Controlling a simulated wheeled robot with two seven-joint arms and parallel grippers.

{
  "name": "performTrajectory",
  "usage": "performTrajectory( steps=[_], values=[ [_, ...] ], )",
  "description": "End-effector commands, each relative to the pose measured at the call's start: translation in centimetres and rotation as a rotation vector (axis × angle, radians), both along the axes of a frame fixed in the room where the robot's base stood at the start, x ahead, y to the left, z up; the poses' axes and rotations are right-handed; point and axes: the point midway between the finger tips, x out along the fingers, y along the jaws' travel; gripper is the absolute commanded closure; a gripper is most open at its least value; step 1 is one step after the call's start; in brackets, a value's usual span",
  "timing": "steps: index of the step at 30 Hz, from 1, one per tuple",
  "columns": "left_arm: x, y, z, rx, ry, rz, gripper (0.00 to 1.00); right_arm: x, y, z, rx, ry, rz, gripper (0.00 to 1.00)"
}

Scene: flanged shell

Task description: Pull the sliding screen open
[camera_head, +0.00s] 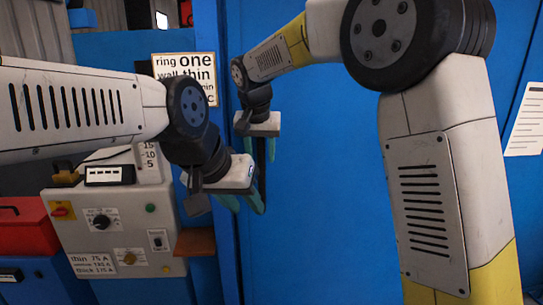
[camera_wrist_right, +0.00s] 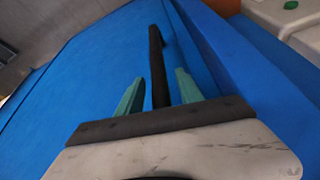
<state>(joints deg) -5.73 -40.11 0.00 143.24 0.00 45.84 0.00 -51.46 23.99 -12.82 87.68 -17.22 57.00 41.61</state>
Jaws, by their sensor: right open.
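The sliding screen (camera_head: 330,190) is a large flat blue panel filling the middle and right of the head view. It also shows in the right wrist view (camera_wrist_right: 95,75). Its dark upright bar handle (camera_wrist_right: 155,45) runs between the teal fingers of my right gripper (camera_wrist_right: 159,77), which is open with a gap on both sides of the bar. In the head view my right gripper (camera_head: 260,158) points down at the handle's upper part. My left gripper (camera_head: 241,205) is lower, with its teal fingers apart, close to the handle's lower part; whether it touches is unclear.
A grey control box (camera_head: 120,225) with knobs and labels stands at left, beside a red box (camera_head: 25,227). A printed sign (camera_head: 185,78) hangs above. A brown ledge (camera_head: 195,241) juts out near my left gripper. A white paper (camera_head: 525,120) is at the right edge.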

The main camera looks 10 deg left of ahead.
Motion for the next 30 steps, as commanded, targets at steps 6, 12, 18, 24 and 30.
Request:
performTrajectory(
  steps=[6,12,18,24,30],
  values=[
    [0.0,0.0,0.0,0.0,0.0,0.0,0.64,0.35,0.0,-0.8,0.0,-0.001,0.0,0.57],
    [0.0,0.0,0.0,0.0,0.0,0.0,0.64,0.36,-0.02,-0.77,0.0,-0.001,0.0,0.63],
    [0.0,0.0,0.0,0.0,0.0,0.0,0.64,0.34,-0.02,-0.77,0.0,-0.001,0.0,1.0],
    [0.0,0.0,0.0,0.0,0.0,0.0,0.64,0.33,-0.02,-0.75,0.0,-0.001,0.0,1.0],
    [0.0,0.0,0.0,0.0,0.0,0.0,0.64,0.34,-0.01,-0.74,0.0,-0.001,0.0,1.0]
  ],
)
